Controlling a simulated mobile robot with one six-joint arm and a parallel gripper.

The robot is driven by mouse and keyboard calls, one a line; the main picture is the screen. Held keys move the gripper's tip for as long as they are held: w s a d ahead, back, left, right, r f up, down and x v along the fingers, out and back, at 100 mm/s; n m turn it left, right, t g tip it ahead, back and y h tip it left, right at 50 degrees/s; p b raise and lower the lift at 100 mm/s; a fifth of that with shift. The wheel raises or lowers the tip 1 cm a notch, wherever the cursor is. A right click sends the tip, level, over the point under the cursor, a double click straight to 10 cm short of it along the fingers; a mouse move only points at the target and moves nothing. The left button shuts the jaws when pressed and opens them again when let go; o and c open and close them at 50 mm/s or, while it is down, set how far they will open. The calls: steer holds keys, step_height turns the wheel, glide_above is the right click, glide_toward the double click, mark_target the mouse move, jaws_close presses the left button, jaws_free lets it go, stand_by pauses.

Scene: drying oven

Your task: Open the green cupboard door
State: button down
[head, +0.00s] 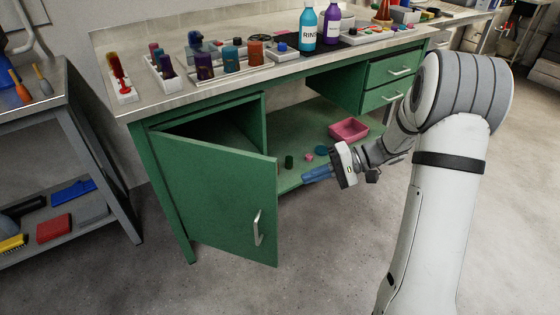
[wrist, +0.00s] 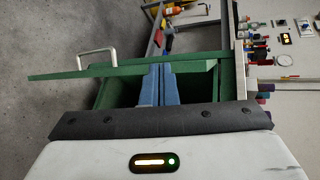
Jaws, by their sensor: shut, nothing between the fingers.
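The green cupboard door (head: 218,198) stands partly open, swung out from the cabinet under the bench, with its hinge side at the left. Its silver handle (head: 258,228) is near the free right edge. The wrist view shows the door (wrist: 110,69) nearly edge-on, with the handle (wrist: 98,58) on its far face. My gripper (head: 304,178) has blue fingers, shut and empty, just right of the door's free edge. In the wrist view the fingertips (wrist: 160,66) overlap the door's edge on its inner side. I cannot tell whether they touch it.
The benchtop (head: 140,104) above holds bottles, jars and trays. A pink bin (head: 348,130) and small items lie on the green lower shelf (head: 300,130). A grey shelf unit (head: 98,190) stands at the left. The floor (head: 330,260) before the door is clear.

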steer(key=w+d+f+t+y, duration=0.2)
steer(key=w+d+t+y, duration=0.15)
steer(key=w, duration=0.45)
steer(key=s+a+b, duration=0.1)
steer(key=s+a, duration=0.2)
steer(key=a, duration=0.8)
steer(key=shift+s+a+m, duration=0.2)
steer(key=shift+a+m, duration=0.1)
steer(key=shift+r+y, duration=0.1)
steer(key=shift+y, duration=0.15)
